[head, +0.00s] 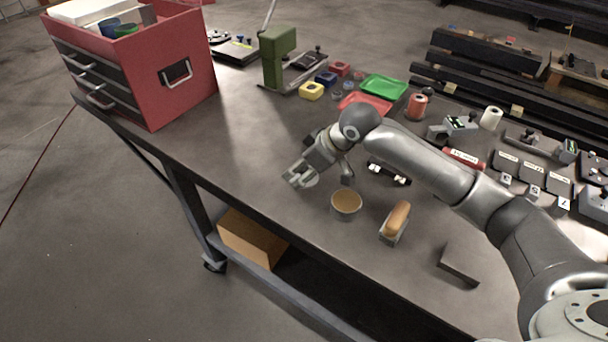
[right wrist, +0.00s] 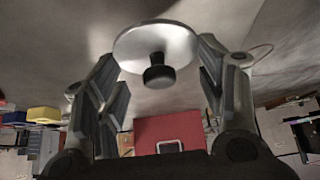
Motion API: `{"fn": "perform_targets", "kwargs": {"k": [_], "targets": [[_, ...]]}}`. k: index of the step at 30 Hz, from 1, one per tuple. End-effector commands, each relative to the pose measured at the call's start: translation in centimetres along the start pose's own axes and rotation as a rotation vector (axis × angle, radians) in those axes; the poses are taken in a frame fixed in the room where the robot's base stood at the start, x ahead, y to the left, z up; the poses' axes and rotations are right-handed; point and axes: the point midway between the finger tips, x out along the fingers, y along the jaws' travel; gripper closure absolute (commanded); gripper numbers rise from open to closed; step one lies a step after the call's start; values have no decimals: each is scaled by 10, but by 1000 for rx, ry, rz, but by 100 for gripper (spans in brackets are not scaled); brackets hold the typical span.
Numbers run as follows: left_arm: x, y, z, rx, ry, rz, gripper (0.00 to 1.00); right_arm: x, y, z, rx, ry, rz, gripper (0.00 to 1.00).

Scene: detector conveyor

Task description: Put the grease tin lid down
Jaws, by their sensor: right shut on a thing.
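The grease tin (head: 346,212) stands open on the bench, with tan grease showing in it. Its lid is a pale round disc with a black knob; it fills the upper middle of the right wrist view (right wrist: 152,45). My right gripper (head: 298,181) is to the left of the tin in the head view, near the bench's front edge. In the head view the fingers mostly hide the lid. I cannot tell whether the lid touches the bench. My left gripper is not in view.
A wooden-topped brush or block (head: 396,221) stands right of the tin. A flat dark block (head: 459,264) lies near the front edge. A red tool chest (head: 185,50) stands at the left end. The bench between chest and gripper is clear.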

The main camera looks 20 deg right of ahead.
Motion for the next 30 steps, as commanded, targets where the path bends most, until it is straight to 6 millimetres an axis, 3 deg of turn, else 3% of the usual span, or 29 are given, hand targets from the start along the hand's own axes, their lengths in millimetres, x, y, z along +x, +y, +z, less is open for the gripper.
{"fn": "perform_targets", "kwargs": {"k": [7,29,30], "targets": [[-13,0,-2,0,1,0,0,24,0,16,0,-2,0,52],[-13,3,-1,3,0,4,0,36,0,24,0,-1,-1,52],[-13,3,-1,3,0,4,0,36,0,24,0,-1,-1,35]]}}
